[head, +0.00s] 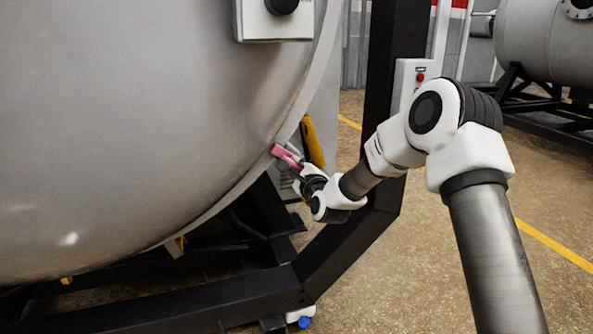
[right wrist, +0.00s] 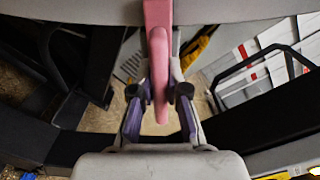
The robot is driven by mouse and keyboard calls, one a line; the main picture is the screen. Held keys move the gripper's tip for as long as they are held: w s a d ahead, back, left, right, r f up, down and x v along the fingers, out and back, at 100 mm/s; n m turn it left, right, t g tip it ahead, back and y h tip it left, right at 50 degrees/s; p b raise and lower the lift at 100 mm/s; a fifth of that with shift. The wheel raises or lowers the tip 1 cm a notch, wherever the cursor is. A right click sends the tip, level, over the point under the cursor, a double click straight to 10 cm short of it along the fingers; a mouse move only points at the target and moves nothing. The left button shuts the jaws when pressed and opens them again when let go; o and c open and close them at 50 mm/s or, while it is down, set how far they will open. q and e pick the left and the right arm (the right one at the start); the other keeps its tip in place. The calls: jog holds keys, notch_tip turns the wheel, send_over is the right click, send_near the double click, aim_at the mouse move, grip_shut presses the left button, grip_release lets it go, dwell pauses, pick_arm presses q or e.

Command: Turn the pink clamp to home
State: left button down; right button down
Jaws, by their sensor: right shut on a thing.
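The pink clamp (head: 287,156) sits at the rim of the large grey furnace door (head: 140,130), low on its right side in the head view. In the right wrist view the clamp (right wrist: 160,70) runs down from the top middle as a long pink bar. My right gripper (head: 298,172) reaches the clamp from the lower right. In the right wrist view its two fingers (right wrist: 161,95) lie on both sides of the pink bar, and it is shut on the clamp. The clamp's far end at the rim is partly hidden in the head view. My left gripper is out of view.
A yellow part (head: 312,142) stands close behind the clamp at the rim. Black beams (head: 190,305) run below the door. Open floor (head: 400,270) lies at the right.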

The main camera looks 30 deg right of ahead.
jog(key=shift+m, duration=0.3)
jog(key=c, duration=1.2)
grip_release()
jog(key=shift+o, duration=0.2)
jog(key=v, duration=1.2)
jog(key=shift+f, duration=0.15)
